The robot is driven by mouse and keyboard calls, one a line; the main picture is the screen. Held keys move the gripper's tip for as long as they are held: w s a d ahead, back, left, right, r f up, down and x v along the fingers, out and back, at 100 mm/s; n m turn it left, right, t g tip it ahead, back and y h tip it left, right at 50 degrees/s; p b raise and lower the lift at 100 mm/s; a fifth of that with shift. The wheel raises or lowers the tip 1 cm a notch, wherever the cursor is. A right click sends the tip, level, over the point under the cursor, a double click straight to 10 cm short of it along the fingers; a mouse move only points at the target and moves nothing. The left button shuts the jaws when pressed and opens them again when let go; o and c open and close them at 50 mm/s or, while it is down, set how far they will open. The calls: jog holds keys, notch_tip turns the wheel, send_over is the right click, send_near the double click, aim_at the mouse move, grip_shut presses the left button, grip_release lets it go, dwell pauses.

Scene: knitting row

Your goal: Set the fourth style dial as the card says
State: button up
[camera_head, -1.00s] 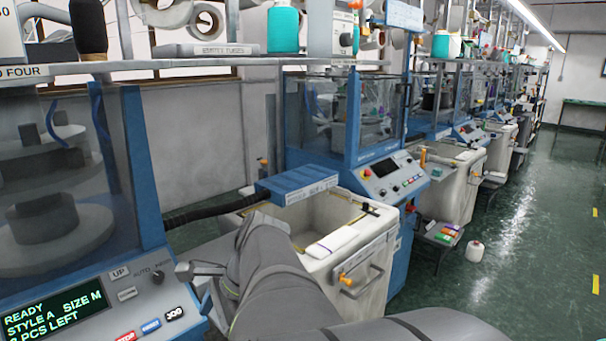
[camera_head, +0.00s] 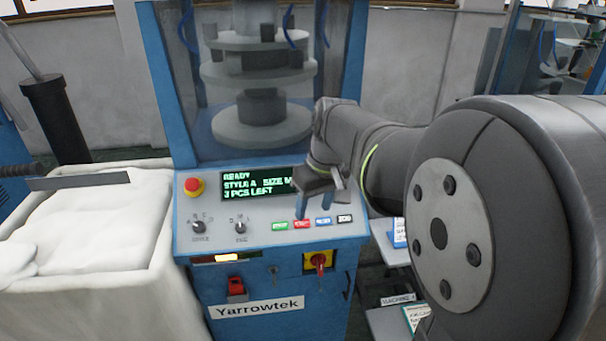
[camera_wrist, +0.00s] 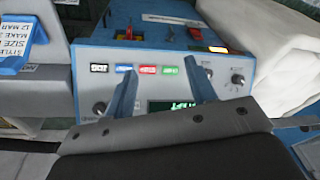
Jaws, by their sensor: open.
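The machine's sloped panel (camera_head: 262,240) faces me, its display (camera_head: 258,184) reading READY, STYLE A, SIZE M, with a PCS LEFT line. The style dial (camera_head: 198,227) is at the panel's left, with letters around it; the size dial (camera_head: 240,227) is right of it. In the upside-down wrist view the style dial (camera_wrist: 238,78) is at the right. My gripper (camera_head: 314,207) is open and empty over the coloured buttons, right of both dials; its blue fingers (camera_wrist: 162,88) also show in the wrist view. A card (camera_wrist: 16,38) there is partly cut off, its STYLE letter unreadable.
A red stop button (camera_head: 194,187) sits at the panel's upper left. A white-filled bin (camera_head: 85,230) stands left. My arm covers the right side.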

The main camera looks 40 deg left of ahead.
jog(key=s+a+n+t, duration=0.2)
jog(key=s+a+n, duration=0.3)
jog(key=a+n, duration=0.85)
jog(key=n+t, duration=0.1)
jog(key=n, duration=1.6)
send_near(198, 225)
jog(key=shift+y, duration=0.4)
jog(key=x, duration=0.8)
jog(key=shift+w+d+f, duration=0.1)
jog(key=shift+d+f, duration=0.1)
jog(key=shift+f, duration=0.25)
jog(key=c, duration=1)
jog(key=shift+o, duration=0.2)
